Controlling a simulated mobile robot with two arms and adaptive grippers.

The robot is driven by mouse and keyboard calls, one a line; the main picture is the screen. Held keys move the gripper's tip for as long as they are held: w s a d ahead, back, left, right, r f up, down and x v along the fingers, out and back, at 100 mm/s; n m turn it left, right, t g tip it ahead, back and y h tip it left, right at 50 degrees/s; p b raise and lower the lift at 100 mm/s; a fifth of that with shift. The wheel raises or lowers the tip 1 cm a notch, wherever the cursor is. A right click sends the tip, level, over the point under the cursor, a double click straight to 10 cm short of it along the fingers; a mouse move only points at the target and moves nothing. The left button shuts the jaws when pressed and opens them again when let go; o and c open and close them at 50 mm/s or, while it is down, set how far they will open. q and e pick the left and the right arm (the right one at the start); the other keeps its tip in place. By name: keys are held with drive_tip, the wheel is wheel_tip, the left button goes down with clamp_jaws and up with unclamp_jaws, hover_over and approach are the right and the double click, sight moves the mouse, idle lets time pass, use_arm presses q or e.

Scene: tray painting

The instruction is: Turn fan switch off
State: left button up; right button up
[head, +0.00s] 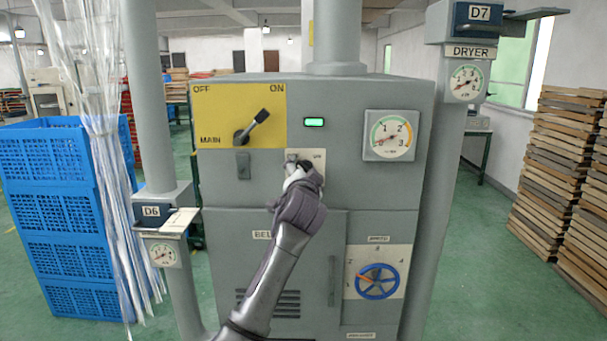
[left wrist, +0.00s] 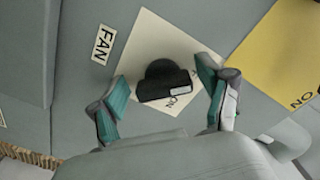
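The fan switch is a black knob (left wrist: 165,80) on a pale square plate (left wrist: 145,42), beside a FAN label (left wrist: 103,45) in the left wrist view. A light mark shows on the knob's bar, near partly covered lettering that seems to read ON. My left gripper (left wrist: 165,95) is open, with teal-padded fingers on either side of the knob. The left finger is apart from it; the right finger is very close, and I cannot tell if it touches. In the head view my left gripper (head: 297,168) covers most of the plate (head: 316,160). My right gripper is not in view.
The grey cabinet also carries the main switch (head: 250,127) on a yellow panel, its handle toward ON. A lit green lamp (head: 314,122), a gauge (head: 390,135) and a blue handwheel (head: 377,281) are nearby. Pipes flank the cabinet; blue crates (head: 60,215) stand left.

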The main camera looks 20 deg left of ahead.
use_arm(q)
drive_tip(key=shift+s+r, duration=0.1)
drive_tip(key=v, duration=1.2)
